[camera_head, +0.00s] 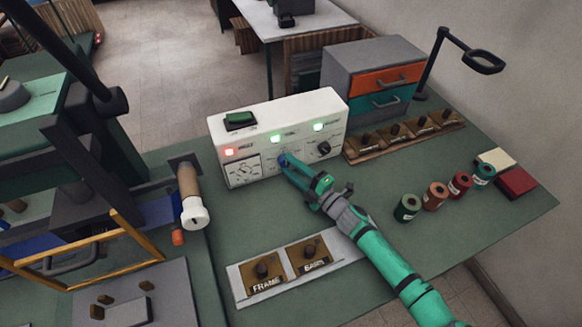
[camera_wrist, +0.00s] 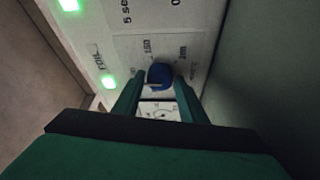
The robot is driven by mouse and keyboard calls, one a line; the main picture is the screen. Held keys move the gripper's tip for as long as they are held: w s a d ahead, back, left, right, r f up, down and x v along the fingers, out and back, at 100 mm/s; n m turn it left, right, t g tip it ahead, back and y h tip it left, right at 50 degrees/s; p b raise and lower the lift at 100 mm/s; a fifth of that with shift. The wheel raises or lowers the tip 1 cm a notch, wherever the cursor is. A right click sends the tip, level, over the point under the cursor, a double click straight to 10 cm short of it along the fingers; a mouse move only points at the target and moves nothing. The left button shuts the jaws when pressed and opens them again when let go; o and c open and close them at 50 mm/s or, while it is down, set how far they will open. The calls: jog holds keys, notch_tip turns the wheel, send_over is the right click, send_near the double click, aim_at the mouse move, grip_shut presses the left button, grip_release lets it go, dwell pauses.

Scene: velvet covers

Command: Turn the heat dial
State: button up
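The white control box (camera_head: 277,138) stands on the green bench with dials and lights on its front. A round blue dial (camera_wrist: 160,75) is in the middle of its panel, with small printed marks around it; only a little of it shows in the head view (camera_head: 283,159). My gripper (camera_head: 288,165) reaches the panel at this dial. In the wrist view its two green fingertips (camera_wrist: 161,80) lie on either side of the dial, with what looks like a narrow gap at each side. Contact is hard to judge. No word naming the dial is readable.
A black knob (camera_head: 323,148) sits right of the blue dial on the panel. A green switch (camera_head: 239,119) is on the box top. A drawer cabinet (camera_head: 374,77), several spools (camera_head: 435,196) and a plate with two labelled wooden blocks (camera_head: 288,268) surround my arm.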

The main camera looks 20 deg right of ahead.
jog(key=shift+o, duration=0.9)
jog(key=shift+r, duration=0.2)
jog(key=o, duration=0.5)
jog(key=r, duration=0.1)
jog(key=s+r, duration=0.1)
jog(key=r, duration=0.3)
jog(key=shift+s+a+r, duration=0.1)
jog(key=shift+s+a, duration=0.15)
jog(key=shift+s, duration=0.1)
jog(key=s+r, duration=0.1)
jog(key=r, duration=0.1)
jog(key=s+a+r, duration=0.1)
jog(key=s+r, duration=0.1)
jog(key=shift+s, duration=0.25)
jog(key=c, duration=0.5)
jog(key=s+a+r, duration=0.2)
jog(key=s+r, duration=0.1)
jog(key=s, duration=0.5)
jog(key=shift+a+r, duration=0.2)
jog(key=shift+a, duration=0.15)
jog(key=shift+s, duration=0.15)
